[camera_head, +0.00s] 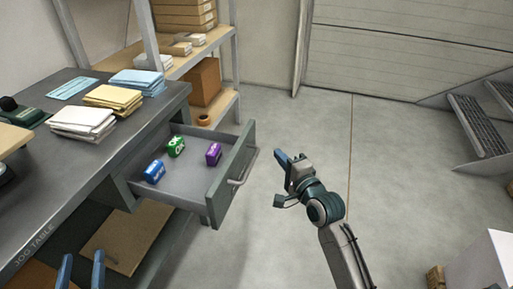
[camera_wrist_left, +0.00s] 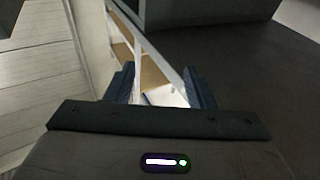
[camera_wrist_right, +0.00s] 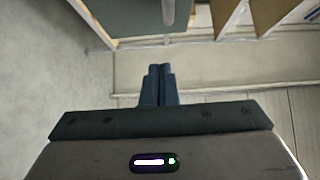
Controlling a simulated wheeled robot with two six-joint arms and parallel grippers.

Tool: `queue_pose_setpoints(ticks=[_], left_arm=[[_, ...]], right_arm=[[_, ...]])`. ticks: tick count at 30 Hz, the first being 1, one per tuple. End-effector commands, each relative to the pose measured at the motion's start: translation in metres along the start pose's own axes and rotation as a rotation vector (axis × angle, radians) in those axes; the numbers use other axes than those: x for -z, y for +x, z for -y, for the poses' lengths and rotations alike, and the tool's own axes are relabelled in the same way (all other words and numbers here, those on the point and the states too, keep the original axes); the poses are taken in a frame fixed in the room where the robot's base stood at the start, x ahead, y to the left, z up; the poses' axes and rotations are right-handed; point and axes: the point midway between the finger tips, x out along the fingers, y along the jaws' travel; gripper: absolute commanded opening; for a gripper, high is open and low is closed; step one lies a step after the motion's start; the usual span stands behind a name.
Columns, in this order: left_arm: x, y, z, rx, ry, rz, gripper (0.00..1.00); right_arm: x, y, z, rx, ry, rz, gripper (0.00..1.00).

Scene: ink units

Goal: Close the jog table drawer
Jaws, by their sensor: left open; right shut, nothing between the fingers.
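The jog table (camera_head: 45,191) stands at the left in the head view, and its drawer (camera_head: 234,176) is pulled out to the right. The drawer holds a blue ink unit (camera_head: 154,172), a green one (camera_head: 175,146) and a purple one (camera_head: 213,154). A metal handle (camera_head: 243,168) is on the drawer front. My right gripper (camera_head: 281,157) is shut and empty, just right of the drawer front and apart from it. The drawer front and handle appear at the top of the right wrist view (camera_wrist_right: 168,10). My left gripper (camera_head: 82,268) is open and empty at the lower left, by the table's front side.
Stacks of blue (camera_head: 137,80), yellow (camera_head: 112,97) and white (camera_head: 82,121) paper lie on the table. A shelf with boxes (camera_head: 205,80) stands behind. Metal steps (camera_head: 478,125) and a white box (camera_head: 480,262) are at the right. The floor right of the drawer is clear.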

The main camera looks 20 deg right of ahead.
Motion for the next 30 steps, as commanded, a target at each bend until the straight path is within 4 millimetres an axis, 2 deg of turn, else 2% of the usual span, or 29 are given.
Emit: queue_pose_setpoints(ticks=[1, 7, 15, 21, 30], left_arm=[[0.009, 0.003, 0.000, -0.002, 0.009, -0.060, 0.49], [0.049, 0.006, -0.001, -0.010, 0.038, -0.287, 0.49], [0.084, 0.002, -0.003, -0.020, 0.064, -0.485, 0.49], [0.090, 0.000, -0.004, -0.022, 0.069, -0.525, 0.49], [0.090, 0.000, -0.003, -0.022, 0.069, -0.523, 0.49]], right_arm=[[0.000, 0.012, -0.002, 0.002, 0.003, -0.001, 0.00], [0.000, 0.051, -0.001, 0.001, 0.002, 0.000, 0.00], [-0.024, 0.071, -0.002, 0.000, 0.003, 0.000, 0.00], [-0.028, 0.075, -0.001, -0.001, 0.000, -0.001, 0.00], [-0.028, 0.075, -0.001, -0.001, -0.001, -0.001, 0.00]])
